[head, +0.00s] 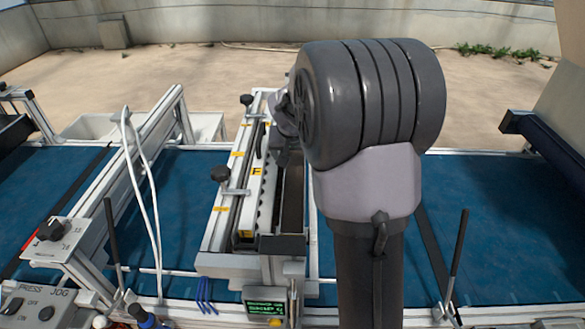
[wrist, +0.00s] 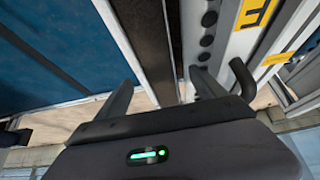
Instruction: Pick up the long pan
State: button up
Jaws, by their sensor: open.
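The long pan (head: 292,200) is a narrow trough with a dark brown inside, lying lengthwise along the right side of the seeder's cross unit. Its far part is hidden behind my arm in the head view. In the wrist view the pan (wrist: 147,45) runs away between light grey side strips. My gripper (wrist: 162,92) is open, with one finger to the left of the pan and the other to its right. Nothing is held between the fingers. I cannot tell whether they touch the pan. In the head view my gripper is mostly hidden behind my arm.
A white rail with dark round holes (wrist: 208,20) and a black hooked handle (wrist: 242,75) stand close to the right finger. The blue belt (head: 180,190) runs beneath, and a green display (head: 265,308) is in front.

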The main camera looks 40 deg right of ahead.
aim_at(295, 163)
jog(key=b+x, duration=0.1)
jog(key=x, duration=0.4)
jog(key=shift+w+d+f+b, duration=0.1)
jog(key=shift+d+b, duration=0.15)
jog(key=shift+b, duration=0.05)
jog(key=c, duration=1.5)
